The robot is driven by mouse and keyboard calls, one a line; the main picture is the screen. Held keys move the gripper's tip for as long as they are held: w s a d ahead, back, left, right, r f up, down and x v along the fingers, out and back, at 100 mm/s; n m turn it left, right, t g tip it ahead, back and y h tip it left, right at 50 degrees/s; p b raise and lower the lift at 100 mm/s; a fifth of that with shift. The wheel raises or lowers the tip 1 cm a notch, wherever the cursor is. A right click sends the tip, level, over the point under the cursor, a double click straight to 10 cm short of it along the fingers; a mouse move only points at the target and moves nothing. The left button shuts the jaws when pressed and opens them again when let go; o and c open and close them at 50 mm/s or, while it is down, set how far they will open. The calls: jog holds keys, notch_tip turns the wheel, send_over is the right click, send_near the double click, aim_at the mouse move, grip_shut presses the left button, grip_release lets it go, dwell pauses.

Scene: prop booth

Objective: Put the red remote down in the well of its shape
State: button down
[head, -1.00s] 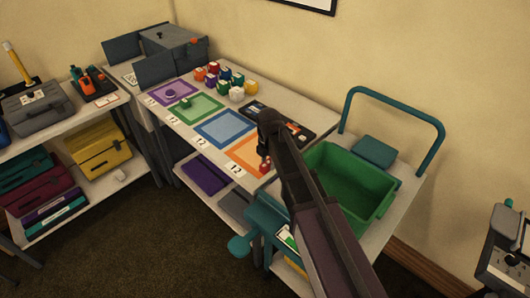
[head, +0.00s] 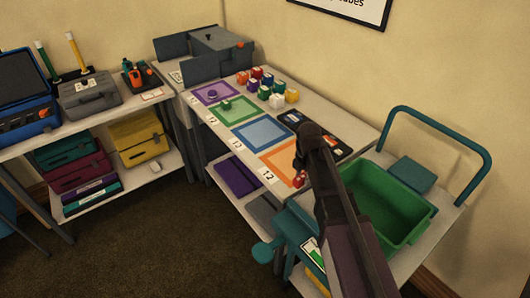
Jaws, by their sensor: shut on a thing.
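My gripper (head: 299,167) is over the near end of the table, by the orange-framed square. Its fingers are small and dark here. The red remote (head: 299,181) shows as a small red piece with pale marks just below the fingertips, and the gripper is shut on it. I cannot tell its full outline or its height above the table. A black board (head: 346,150) with small coloured pieces or markings lies behind my gripper along the table's wall side. My arm hides part of it, and the shape of its wells is too small to make out.
A green bin (head: 415,222) on a trolley with a teal handle (head: 488,165) stands to the right. Several coloured cubes (head: 264,88) sit towards the far end. Blue (head: 262,133), green and purple framed squares line the table's front side; the blue one is empty.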

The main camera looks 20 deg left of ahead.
aim_at(303, 176)
jog(key=shift+r+p, duration=1.45)
jog(key=shift+r, duration=0.1)
jog(key=shift+f, duration=0.1)
